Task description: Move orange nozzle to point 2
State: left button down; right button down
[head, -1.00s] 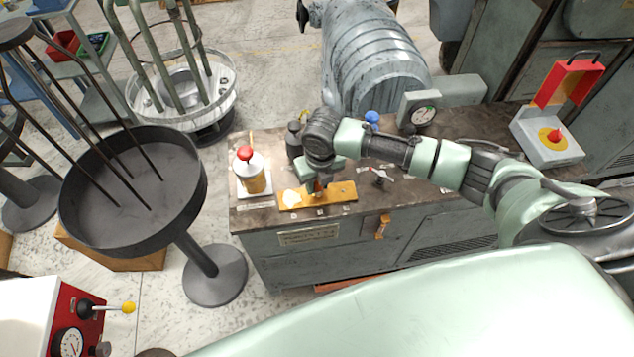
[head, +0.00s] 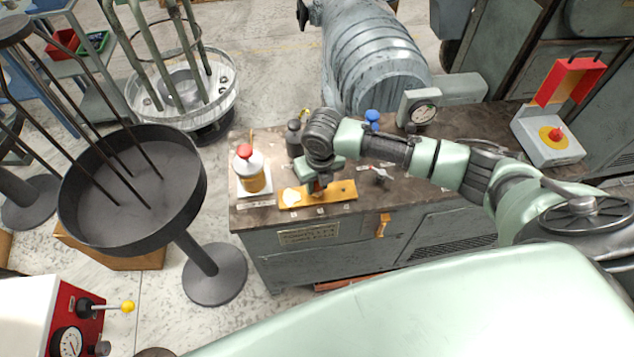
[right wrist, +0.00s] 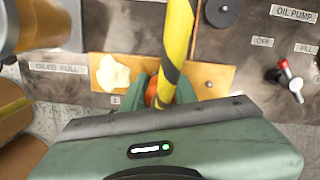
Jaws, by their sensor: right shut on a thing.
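My right gripper (head: 318,190) is shut on the orange nozzle (right wrist: 151,92), of which only a small part shows between the fingers in the right wrist view. It holds it over the orange-yellow plate (head: 342,191) at the front of the bench. A yellow and black striped length (right wrist: 176,45) runs up from the fingers and hides part of the grip. I cannot make out a label for point 2. My left gripper is not in view.
An oiler with a red knob (head: 245,153) stands left of the plate. A small lever with a red tip (head: 380,172) stands right of it. A dark bottle (head: 294,139) and a gauge (head: 423,115) are behind. A round black tray (head: 133,215) stands left of the bench.

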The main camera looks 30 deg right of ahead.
jog(key=shift+f, duration=0.25)
jog(key=c, duration=1)
grip_release()
jog(key=shift+c, duration=0.2)
jog(key=r, duration=0.2)
jog(key=r+b, duration=0.1)
jog(key=r, duration=0.2)
jog(key=s+r, duration=0.1)
jog(key=r, duration=0.1)
jog(key=shift+r, duration=0.25)
jog(key=shift+r+p, duration=0.4)
jog(key=shift+r, duration=0.25)
notch_tip(320, 180, up, 12)
jog(key=p, duration=1.1)
jog(key=shift+p, duration=0.35)
